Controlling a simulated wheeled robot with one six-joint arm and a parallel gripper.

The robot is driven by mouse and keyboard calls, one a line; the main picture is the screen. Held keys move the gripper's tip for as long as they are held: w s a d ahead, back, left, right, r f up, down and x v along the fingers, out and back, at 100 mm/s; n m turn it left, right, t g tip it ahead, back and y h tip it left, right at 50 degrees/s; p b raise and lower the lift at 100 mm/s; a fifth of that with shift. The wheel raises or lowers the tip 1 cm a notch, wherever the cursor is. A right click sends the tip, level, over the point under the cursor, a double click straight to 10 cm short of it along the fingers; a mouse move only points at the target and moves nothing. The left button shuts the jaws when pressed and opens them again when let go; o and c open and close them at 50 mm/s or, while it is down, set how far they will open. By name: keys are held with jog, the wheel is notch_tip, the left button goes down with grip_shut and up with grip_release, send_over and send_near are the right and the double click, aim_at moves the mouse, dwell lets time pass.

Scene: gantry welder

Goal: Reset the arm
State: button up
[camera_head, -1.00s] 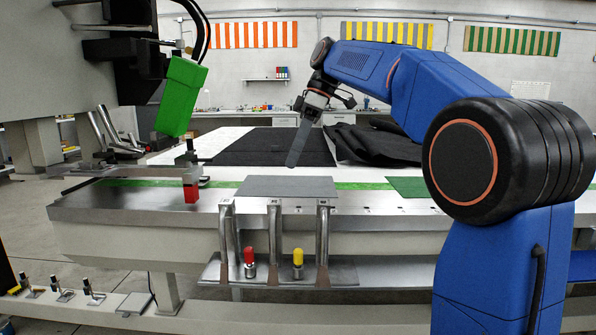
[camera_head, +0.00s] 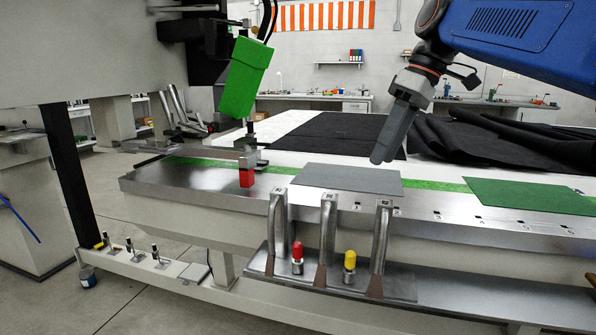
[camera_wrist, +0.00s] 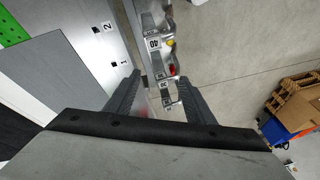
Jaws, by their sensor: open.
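My gripper (camera_head: 380,160) hangs from my blue arm at the upper right of the head view, fingers pointing down. Its tips appear just above or behind the back right edge of a grey plate (camera_head: 345,181) on the workbench; the exact gap cannot be told. In the wrist view my gripper (camera_wrist: 158,88) shows two dark fingers spread apart with nothing held between them. Between and beyond them are the rack at the bench front and the floor.
A green welding head (camera_head: 246,78) hangs over a red block (camera_head: 247,177) at left. A green plate (camera_head: 528,196) lies at right. Metal holders (camera_head: 327,240) stand at the bench front beside a red-capped (camera_head: 297,254) and a yellow-capped piece (camera_head: 349,262). Black cloth (camera_head: 490,140) lies behind.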

jog(key=s+d+f+m+t+h, duration=0.1)
jog(key=s+d+f+m, duration=0.2)
jog(key=s+f, duration=0.3)
jog(key=s+d+f+m+t+h, duration=0.1)
jog(key=s+f, duration=0.6)
jog(key=f, duration=0.8)
jog(key=s+d+f+m+t+h, duration=0.2)
jog(key=s+d+f+m, duration=0.3)
jog(key=f, duration=0.6)
jog(key=shift+s+d+f+m, duration=0.2)
jog(key=shift+s+m, duration=0.4)
jog(key=shift+s, duration=0.6)
